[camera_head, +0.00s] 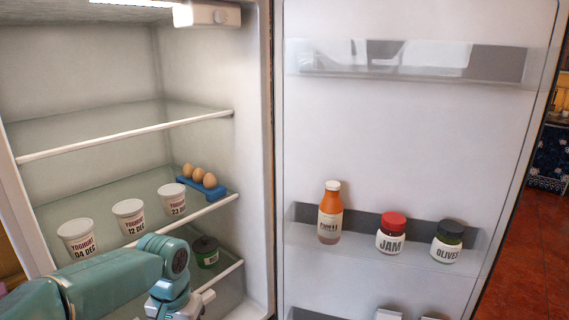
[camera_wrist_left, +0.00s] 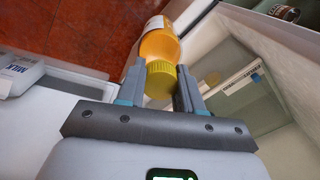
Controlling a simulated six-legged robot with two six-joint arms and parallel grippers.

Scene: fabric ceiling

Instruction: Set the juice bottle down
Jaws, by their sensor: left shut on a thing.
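The juice bottle (camera_wrist_left: 160,45), orange with a yellow cap and a pale label, shows in the left wrist view. My left gripper (camera_wrist_left: 160,82) is shut on it at the cap end, one finger on each side. My right gripper is in neither view.
The open fridge holds several yoghurt pots (camera_head: 129,217), an egg rack (camera_head: 203,185) and a green jar (camera_head: 205,252). The door shelf holds a sauce bottle (camera_head: 330,212), jam (camera_head: 391,233) and olives (camera_head: 447,242). A milk carton (camera_wrist_left: 18,75) shows in the wrist view.

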